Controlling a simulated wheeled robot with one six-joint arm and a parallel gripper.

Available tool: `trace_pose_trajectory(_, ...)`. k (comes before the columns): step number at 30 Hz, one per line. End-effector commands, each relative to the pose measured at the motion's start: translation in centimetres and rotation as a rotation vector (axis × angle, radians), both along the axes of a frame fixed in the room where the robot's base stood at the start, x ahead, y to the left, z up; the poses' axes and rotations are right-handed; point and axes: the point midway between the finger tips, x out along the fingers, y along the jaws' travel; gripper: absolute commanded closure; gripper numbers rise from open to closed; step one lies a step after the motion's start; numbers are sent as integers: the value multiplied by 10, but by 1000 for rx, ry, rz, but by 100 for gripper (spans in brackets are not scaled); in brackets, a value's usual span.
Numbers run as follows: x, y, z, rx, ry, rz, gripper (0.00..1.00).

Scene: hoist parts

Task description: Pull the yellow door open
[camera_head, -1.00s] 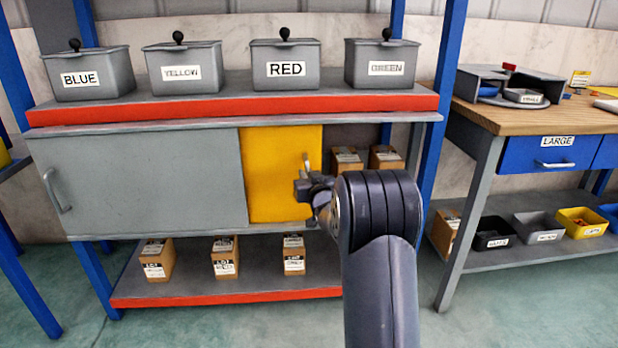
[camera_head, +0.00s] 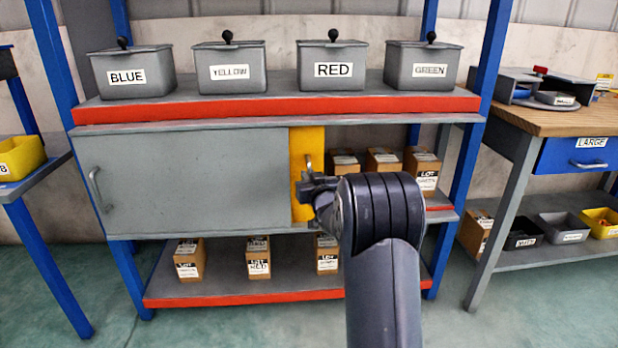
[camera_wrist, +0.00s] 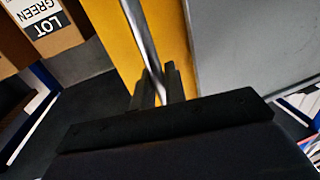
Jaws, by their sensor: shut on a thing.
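The yellow door (camera_head: 304,204) shows as a narrow upright strip beside the grey door (camera_head: 190,182) in the head view, with most of it behind the grey one. In the wrist view the yellow door (camera_wrist: 175,40) lies beside the grey panel (camera_wrist: 255,40). A metal bar handle (camera_wrist: 138,30) stands on the yellow door. My gripper (camera_wrist: 158,88) is shut on this handle, its fingers on either side of the bar. In the head view my gripper (camera_head: 309,182) is at the strip, partly hidden by my arm.
Cartons (camera_head: 384,160) stand in the open part of the cabinet right of the yellow door. More cartons (camera_head: 258,258) stand on the lower shelf. Several labelled grey bins (camera_head: 333,68) stand on top. A workbench (camera_head: 560,115) is at the right.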

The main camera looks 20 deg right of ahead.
Motion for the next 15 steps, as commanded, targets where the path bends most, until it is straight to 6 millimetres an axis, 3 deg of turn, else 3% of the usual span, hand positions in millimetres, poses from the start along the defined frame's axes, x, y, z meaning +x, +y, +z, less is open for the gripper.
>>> trace_pose_trajectory(2, 0, 0, 0, 0, 1, 0, 100)
trace_pose_trajectory(3, 0, 0, 0, 0, 1, 0, 84)
trace_pose_trajectory(8, 0, 0, 0, 0, 1, 0, 71)
trace_pose_trajectory(15, 0, 0, 0, 0, 0, 0, 70)
